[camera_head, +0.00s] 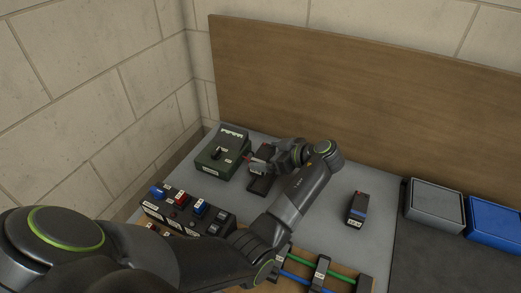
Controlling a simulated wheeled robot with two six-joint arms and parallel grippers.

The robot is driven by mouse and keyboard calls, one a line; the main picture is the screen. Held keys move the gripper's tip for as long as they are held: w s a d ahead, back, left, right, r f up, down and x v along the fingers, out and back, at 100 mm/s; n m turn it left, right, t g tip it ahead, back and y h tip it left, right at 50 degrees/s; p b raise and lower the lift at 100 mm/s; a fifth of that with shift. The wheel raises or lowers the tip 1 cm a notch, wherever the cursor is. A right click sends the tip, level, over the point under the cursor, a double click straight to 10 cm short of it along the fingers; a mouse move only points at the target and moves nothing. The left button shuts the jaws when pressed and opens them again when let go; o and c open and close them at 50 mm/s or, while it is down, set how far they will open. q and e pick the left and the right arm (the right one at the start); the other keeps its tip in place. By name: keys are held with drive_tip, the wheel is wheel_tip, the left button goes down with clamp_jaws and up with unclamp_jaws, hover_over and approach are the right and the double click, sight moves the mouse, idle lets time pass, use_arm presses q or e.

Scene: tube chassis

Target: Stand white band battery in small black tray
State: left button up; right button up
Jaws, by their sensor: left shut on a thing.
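My left gripper (273,158) reaches across the table from the left, and its fingers are shut on a dark battery (262,153) with some red at its top. I take it for the white band battery, but its band is too small to make out. The small black tray (260,185) lies just below the battery on the grey tabletop. The gripper hides part of the battery. I cannot tell whether the battery touches the tray. My right gripper is not in view.
A dark green meter box (222,154) stands close left of the tray. A blue-banded battery (357,209) stands to the right. A switch panel (187,209) is in front, beside a wooden board with green and blue tubes (307,261). Grey (435,204) and blue (495,222) bins are at right.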

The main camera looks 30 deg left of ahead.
use_arm(q)
drive_tip(key=shift+d+f, duration=0.15)
drive_tip(key=shift+f, duration=0.05)
wheel_tip(320, 180, down, 4)
drive_tip(key=b, duration=0.3)
drive_tip(key=shift+f+b, duration=0.5)
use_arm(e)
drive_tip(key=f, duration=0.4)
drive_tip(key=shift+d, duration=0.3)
use_arm(q)
drive_tip(key=shift+d, duration=0.1)
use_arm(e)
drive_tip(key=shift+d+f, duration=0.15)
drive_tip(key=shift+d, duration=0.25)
use_arm(q)
drive_tip(key=shift+f+b, duration=0.15)
drive_tip(key=shift+b, duration=0.25)
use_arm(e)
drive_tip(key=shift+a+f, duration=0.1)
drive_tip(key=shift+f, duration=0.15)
use_arm(q)
drive_tip(key=shift+f+b, duration=0.3)
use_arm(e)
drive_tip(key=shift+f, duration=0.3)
